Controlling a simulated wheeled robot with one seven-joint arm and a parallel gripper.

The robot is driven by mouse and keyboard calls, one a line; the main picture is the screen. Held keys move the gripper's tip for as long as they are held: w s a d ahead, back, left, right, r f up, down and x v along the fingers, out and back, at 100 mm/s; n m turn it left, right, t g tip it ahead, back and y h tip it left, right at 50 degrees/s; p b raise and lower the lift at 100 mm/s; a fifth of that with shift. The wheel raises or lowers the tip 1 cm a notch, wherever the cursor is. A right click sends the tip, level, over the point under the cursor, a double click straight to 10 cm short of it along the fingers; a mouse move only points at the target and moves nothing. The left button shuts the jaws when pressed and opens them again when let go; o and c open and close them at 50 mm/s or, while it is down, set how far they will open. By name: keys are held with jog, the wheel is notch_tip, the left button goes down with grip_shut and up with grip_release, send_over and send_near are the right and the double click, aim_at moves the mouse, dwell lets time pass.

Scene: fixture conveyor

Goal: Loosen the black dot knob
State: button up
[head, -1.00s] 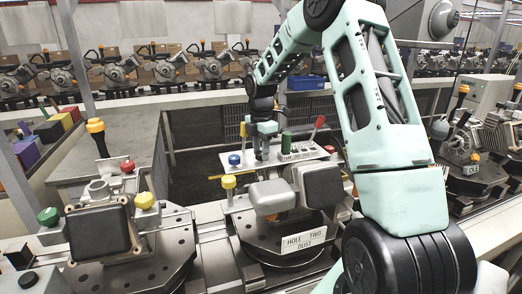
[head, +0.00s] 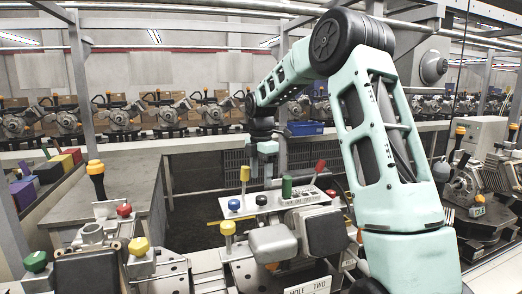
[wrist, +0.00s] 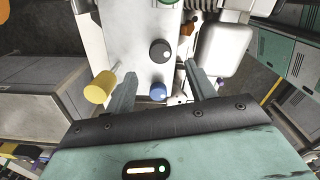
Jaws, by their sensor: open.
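In the wrist view a round black knob (wrist: 160,50) with a small pale mark on its face stands on a pale plate (wrist: 131,28). My gripper (wrist: 159,70) is open and empty. Its two fingers lie left and right of the knob's line in the picture, and the knob shows just past the fingertips, untouched. A blue knob (wrist: 157,92) shows between the fingers.
A yellow knob (wrist: 100,87) on a stem is close to the left finger. A grey block (head: 272,244) stands in front.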

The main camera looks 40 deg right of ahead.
notch_tip(320, 180, up, 10)
jog(key=b, duration=0.1)
jog(key=shift+r+b, duration=0.15)
jog(key=shift+b, duration=0.15)
dwell(0.4)
jog(key=s+a+f+m+b, duration=0.1)
jog(key=s+a+f, duration=0.25)
jog(key=a, duration=0.65)
jog(key=s+a+f+m+b, duration=0.15)
jog(key=a+f, duration=0.35)
jog(key=a, duration=0.6)
jog(key=s+a+f+m+b, duration=0.1)
jog(key=s+a+f+b, duration=0.3)
jog(key=a, duration=0.6)
jog(key=s+a+f+m, duration=0.1)
jog(key=s+a+f, duration=0.2)
jog(key=s, duration=0.4)
jog(key=s+a+f+m, duration=0.2)
jog(key=s+a+f, duration=0.1)
jog(key=s+f, duration=0.2)
jog(key=s+a+f+m, duration=0.1)
jog(key=s+a+f, duration=0.2)
jog(key=s, duration=0.6)
notch_tip(320, 180, down, 2)
jog(key=shift+s+f+m+y+b, duration=0.1)
jog(key=shift+s+m+y+b, duration=0.2)
jog(key=shift+m+b, duration=0.05)
